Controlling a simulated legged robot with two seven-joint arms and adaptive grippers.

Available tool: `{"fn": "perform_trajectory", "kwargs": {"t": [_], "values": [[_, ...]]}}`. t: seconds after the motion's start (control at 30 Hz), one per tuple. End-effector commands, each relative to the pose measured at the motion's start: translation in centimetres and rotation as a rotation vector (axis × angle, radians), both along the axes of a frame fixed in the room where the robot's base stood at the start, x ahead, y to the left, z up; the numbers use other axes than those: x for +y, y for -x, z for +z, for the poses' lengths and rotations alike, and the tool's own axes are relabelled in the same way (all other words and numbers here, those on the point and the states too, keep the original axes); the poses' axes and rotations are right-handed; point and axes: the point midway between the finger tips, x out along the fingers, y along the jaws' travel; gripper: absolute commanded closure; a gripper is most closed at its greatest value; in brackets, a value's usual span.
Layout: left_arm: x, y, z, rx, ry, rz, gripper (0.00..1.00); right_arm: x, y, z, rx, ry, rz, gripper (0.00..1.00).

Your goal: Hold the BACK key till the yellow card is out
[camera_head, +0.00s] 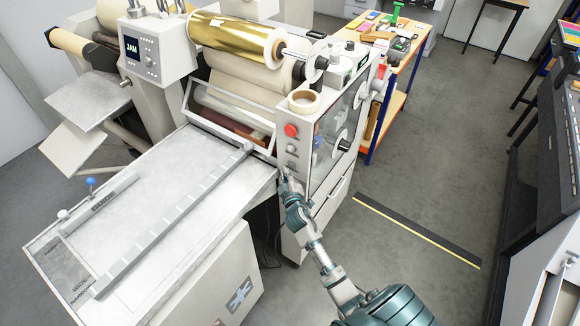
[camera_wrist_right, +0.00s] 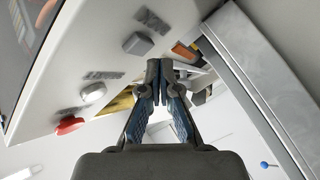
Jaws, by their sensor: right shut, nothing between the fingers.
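My right gripper (camera_head: 285,173) is shut and empty, beside the lower end of the machine's key panel (camera_head: 314,122). In the right wrist view its fingertips (camera_wrist_right: 160,72) meet, a little apart in the picture from a grey key (camera_wrist_right: 137,43). A white key (camera_wrist_right: 93,93) and a red button (camera_wrist_right: 70,125) sit farther along the panel; the red button also shows in the head view (camera_head: 291,130). The key labels are too blurred to read, so I cannot tell which is BACK. I cannot make out a yellow card. The screen (camera_head: 132,46) reads JAM. My left gripper is out of view.
A gold foil roll (camera_head: 232,37) tops the machine, above a slanted guard frame (camera_head: 228,118). A grey feed table (camera_head: 150,205) with a long ruled bar lies left of my arm. A tape roll (camera_head: 303,101) rests on the panel housing.

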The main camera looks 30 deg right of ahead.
Motion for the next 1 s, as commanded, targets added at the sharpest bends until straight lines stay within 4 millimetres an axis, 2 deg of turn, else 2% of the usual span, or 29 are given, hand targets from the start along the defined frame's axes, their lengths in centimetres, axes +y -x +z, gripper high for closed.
{"fn": "perform_trajectory", "kwargs": {"t": [0.57,1.0], "values": [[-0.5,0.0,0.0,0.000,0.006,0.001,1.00,0.2,0.0,0.1,0.001,0.002,0.000,1.00],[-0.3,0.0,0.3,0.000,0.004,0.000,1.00,-0.8,-0.2,0.2,0.001,0.001,-0.001,1.00]]}}
